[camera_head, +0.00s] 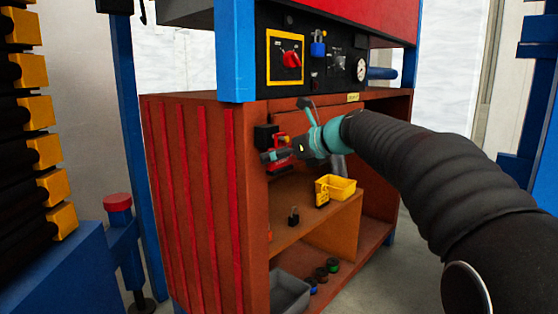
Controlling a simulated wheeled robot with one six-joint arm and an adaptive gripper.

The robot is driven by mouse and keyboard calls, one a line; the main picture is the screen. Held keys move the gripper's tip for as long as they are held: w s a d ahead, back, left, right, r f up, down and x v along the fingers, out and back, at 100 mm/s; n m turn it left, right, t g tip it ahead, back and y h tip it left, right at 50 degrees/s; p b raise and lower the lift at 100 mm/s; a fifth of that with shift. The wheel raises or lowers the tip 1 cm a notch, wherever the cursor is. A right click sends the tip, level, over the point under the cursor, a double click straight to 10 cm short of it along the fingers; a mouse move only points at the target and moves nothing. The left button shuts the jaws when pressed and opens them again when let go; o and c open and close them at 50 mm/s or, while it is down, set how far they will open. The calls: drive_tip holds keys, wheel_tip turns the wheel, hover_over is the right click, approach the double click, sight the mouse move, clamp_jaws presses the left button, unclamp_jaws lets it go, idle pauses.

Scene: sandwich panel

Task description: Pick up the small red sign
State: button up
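A small red item (279,167), which looks like the red sign, is by the inner left side of the brown cabinet, above its shelf. My gripper (272,155), dark with a teal body behind it, reaches in from the right and overlaps the red item in the picture. Its fingers point left and lie just above or against the red item. The fingers are too small and dark to show whether they are open or closed on it. Part of the red item is hidden behind the gripper.
The brown cabinet (190,200) has a shelf with a yellow bin (340,186), a yellow tag (322,192) and a black padlock (293,216). A grey bin (289,294) stands below. A control panel with a red switch (290,59) and blue padlock (318,48) is above.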

drive_tip(key=c, duration=1.1)
drive_tip(key=shift+o, duration=0.2)
drive_tip(key=shift+r, duration=0.15)
